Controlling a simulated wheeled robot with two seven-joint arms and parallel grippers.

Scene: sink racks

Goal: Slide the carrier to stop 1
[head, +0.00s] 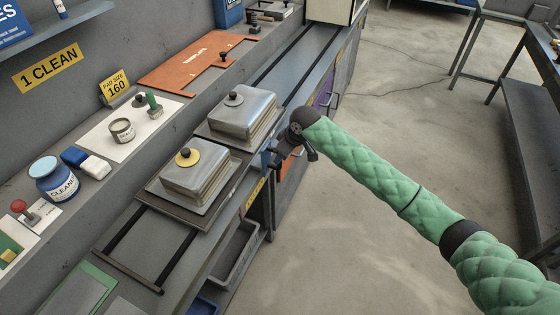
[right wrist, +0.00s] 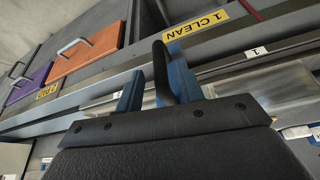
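The carrier (head: 150,187) is a dark flat tray on two dark rails, bearing two metal lidded boxes. My right gripper (head: 275,156) is at the carrier's right side, by the bench's front edge. In the right wrist view its blue fingers (right wrist: 157,88) stand apart, with a dark upright handle (right wrist: 161,72) between them, nearer the right finger. A gap shows on the left, so it looks open; contact is unclear. My left gripper is not in view.
A yellow "1 CLEAN" sign (head: 47,68) is on the wall at the near end. The rails (head: 180,262) are bare on both sides of the carrier.

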